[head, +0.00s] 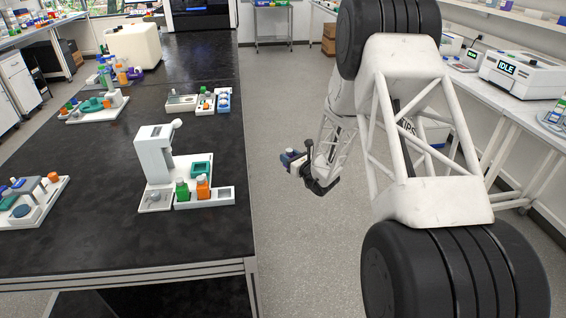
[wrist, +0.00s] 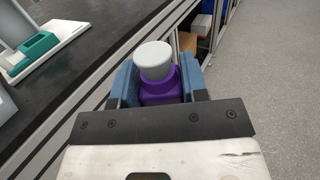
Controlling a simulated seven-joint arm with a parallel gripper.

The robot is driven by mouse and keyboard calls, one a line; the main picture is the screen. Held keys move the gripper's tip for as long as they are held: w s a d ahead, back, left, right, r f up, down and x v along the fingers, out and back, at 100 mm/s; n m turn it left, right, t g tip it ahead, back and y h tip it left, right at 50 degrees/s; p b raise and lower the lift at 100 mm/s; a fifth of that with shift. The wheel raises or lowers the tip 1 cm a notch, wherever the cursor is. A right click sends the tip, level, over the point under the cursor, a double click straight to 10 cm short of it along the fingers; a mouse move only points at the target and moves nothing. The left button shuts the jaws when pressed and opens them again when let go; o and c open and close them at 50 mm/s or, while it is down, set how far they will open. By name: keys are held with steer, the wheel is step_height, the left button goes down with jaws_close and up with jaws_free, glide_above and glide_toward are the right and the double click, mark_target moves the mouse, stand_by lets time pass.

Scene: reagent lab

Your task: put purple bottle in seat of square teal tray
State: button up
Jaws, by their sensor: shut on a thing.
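The purple bottle (wrist: 160,88) has a pale grey cap and sits between the blue fingers of my gripper (wrist: 158,85) in the wrist view. My gripper is shut on it. In the head view my gripper (head: 294,160) is off the right edge of the black bench, over the floor. The square teal tray (head: 201,169) is on the white station on the bench, left of my gripper. It shows partly in the wrist view (wrist: 36,48) at the upper left. Whether its seat is empty is not clear.
A green bottle (head: 182,189) and an orange bottle (head: 203,187) stand in a white rack in front of the teal tray. A tall white device (head: 154,155) stands to its left. The bench (head: 215,243) is clear at the front. Other stations stand farther back and left.

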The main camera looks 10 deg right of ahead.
steer(key=x, duration=0.4)
step_height(320, 180, up, 9)
steer(key=n+g+y, duration=0.8)
steer(key=n+g, duration=0.4)
steer(key=g, duration=0.3)
glide_above(200, 172)
steer(key=w, duration=0.3)
steer(key=shift+a+f, duration=0.1)
steer(key=shift+f, duration=0.1)
steer(key=shift+f, duration=0.15)
steer(key=shift+f, duration=1.7)
steer(key=shift+f, duration=1.25)
steer(key=o, duration=1.4)
